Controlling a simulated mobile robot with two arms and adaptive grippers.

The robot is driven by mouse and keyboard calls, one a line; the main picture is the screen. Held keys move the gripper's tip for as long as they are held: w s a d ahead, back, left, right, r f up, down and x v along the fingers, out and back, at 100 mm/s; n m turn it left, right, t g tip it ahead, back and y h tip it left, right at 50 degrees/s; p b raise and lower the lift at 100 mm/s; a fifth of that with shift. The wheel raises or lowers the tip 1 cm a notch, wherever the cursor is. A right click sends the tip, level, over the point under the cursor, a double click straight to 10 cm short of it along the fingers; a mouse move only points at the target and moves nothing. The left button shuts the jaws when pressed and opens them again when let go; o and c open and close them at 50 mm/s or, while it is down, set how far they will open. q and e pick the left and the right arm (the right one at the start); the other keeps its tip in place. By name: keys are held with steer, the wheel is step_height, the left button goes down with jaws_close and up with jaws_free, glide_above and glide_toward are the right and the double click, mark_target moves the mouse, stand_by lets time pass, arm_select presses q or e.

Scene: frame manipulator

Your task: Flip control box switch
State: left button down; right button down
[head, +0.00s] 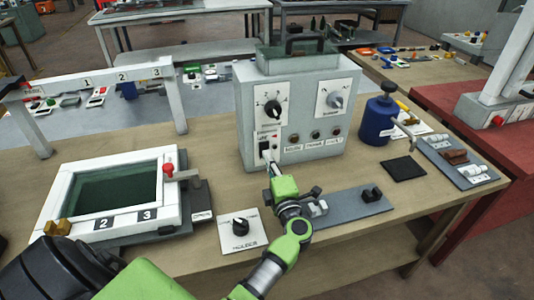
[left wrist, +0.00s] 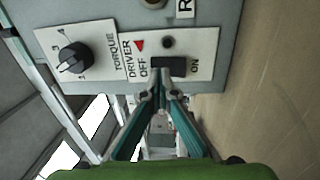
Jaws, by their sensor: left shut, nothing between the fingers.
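The control box (head: 300,110) is a grey metal box standing on the wooden bench. Its black switch (head: 264,150) is low on the left of the front face, on a white label plate. In the left wrist view the switch (left wrist: 168,66) sits between the printed words OFF and ON. My left gripper (head: 270,163) is shut and empty, its fingertips right at the lower edge of the switch. In the left wrist view the closed fingertips (left wrist: 161,84) overlap the switch's edge; I cannot tell whether they touch it. My right gripper is not in view.
A white frame with a dark panel (head: 110,190) lies at left. A plate with a black knob (head: 240,232) and a grey plate (head: 345,207) lie in front of the box. A blue bottle (head: 378,120) stands to its right. A torque knob (left wrist: 75,57) is near the switch.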

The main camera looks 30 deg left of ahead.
arm_select(q)
steer(key=v, duration=0.5)
steer(key=shift+s+d, duration=0.15)
steer(key=shift+d, duration=0.05)
